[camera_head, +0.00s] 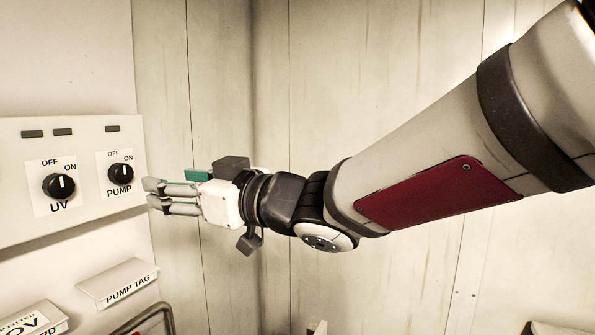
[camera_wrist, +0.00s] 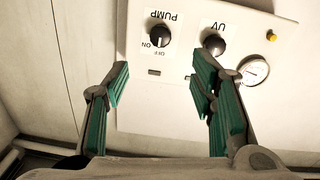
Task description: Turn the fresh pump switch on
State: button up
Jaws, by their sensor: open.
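The pump switch is a round black knob (camera_head: 121,174) on a white label marked PUMP, with OFF and ON above it, on the right part of the white panel. Its white pointer mark looks nearly upright in the head view; I cannot tell its setting for sure. In the wrist view the panel shows upside down, and the pump knob (camera_wrist: 160,37) sits beyond the fingertips, between them across the picture. My gripper (camera_head: 150,193) is open and empty, its fingertips by the panel's right edge. The open green-padded fingers of my gripper (camera_wrist: 160,68) appear apart from the knob.
A similar UV knob (camera_head: 59,186) is left of the pump knob. The wrist view shows a round gauge (camera_wrist: 254,71) and a yellow button (camera_wrist: 271,36) beyond it. A PUMP TAG holder (camera_head: 118,283) juts out below the panel. Plain wall panels stand right.

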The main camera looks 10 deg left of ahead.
aim_at(125, 174)
jog(key=b+x, duration=0.1)
jog(key=x, duration=1.2)
jog(key=shift+a+b, duration=0.3)
jog(key=shift+b, duration=0.1)
jog(key=c, duration=1.1)
